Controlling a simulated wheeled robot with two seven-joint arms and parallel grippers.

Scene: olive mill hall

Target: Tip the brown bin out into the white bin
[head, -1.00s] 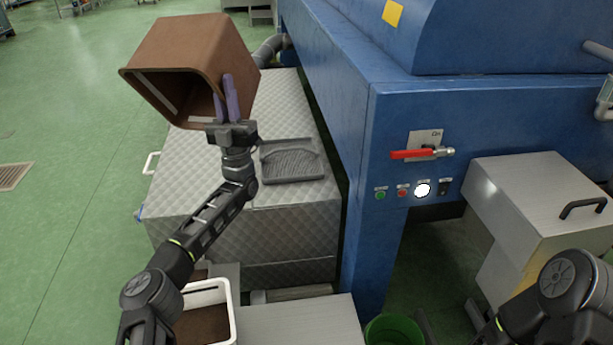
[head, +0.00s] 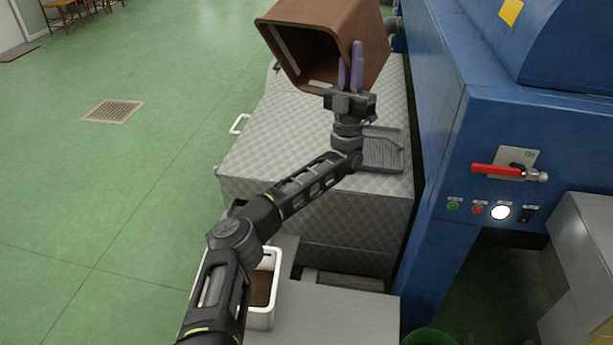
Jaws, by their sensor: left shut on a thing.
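The brown bin (head: 372,42) is held up over the quilted metal chest, tipped on its side with its open mouth toward me. The part of its inside that shows looks empty. My left gripper (head: 351,72) is shut on the bin's near wall at the rim, with its purple fingers upright. The white bin (head: 263,318) stands low in front of the chest, partly hidden behind my left arm. Dark brown material (head: 261,288) lies in it. My right gripper is out of view.
A grey ribbed tray (head: 384,150) lies on the quilted chest (head: 285,150). A blue machine (head: 450,170) with a red lever (head: 497,170) stands to the right. A green bucket (head: 428,338) shows at the bottom edge. The green floor at left is open.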

